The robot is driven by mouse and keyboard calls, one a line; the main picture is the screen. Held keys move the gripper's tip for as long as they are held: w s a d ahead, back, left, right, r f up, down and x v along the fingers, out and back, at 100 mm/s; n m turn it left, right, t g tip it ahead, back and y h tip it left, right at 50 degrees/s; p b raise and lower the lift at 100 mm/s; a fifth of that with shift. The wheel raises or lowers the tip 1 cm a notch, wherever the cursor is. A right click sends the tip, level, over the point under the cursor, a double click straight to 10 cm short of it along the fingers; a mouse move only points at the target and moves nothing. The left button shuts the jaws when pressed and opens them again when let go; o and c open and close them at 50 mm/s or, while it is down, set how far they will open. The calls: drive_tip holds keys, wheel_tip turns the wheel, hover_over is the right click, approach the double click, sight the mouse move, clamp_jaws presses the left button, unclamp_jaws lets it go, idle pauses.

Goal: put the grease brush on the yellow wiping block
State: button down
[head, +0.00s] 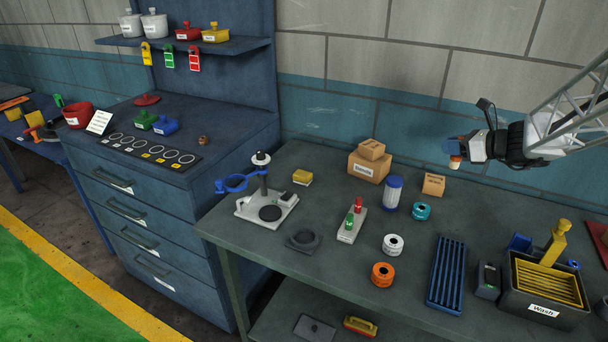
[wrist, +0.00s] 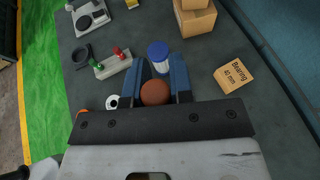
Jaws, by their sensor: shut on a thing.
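My gripper (head: 453,153) is raised above the back right of the table, with its blue fingers shut on a small round-topped brown thing, which I take to be the grease brush (wrist: 155,92). In the head view the brush (head: 455,162) shows below the fingers, brownish with a paler part; the fingers hide the rest. The yellow wiping block (head: 302,177) lies on the table behind the white stand, well left of my gripper. Its edge also shows at the top of the wrist view (wrist: 131,4). Nothing is seen on it.
Between gripper and block stand cardboard boxes (head: 369,163), a blue-capped filter (head: 393,193) and a rack with red and green bottles (head: 352,220). The white stand (head: 267,208) with its post is beside the block. A bearing box (head: 433,185) sits below my gripper.

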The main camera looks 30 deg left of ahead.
drive_tip(key=s+a+n+g, duration=0.1)
drive_tip(key=s+a, duration=0.3)
drive_tip(key=a, duration=0.8)
drive_tip(key=s+a+n+g, duration=0.2)
drive_tip(key=s+a, duration=0.1)
drive_tip(key=a, duration=1)
drive_tip(key=s+a+n+g, duration=0.1)
drive_tip(key=s+a, duration=0.3)
drive_tip(key=a, duration=0.8)
wheel_tip(320, 180, down, 13)
drive_tip(key=shift+w+r+y, duration=0.15)
drive_tip(key=shift+w+y, duration=0.05)
drive_tip(key=shift+y, duration=0.2)
hover_over(298, 172)
drive_tip(key=shift+d+f, duration=0.1)
drive_tip(key=shift+f, duration=0.6)
drive_tip(key=shift+f, duration=0.1)
drive_tip(key=shift+f, duration=1.65)
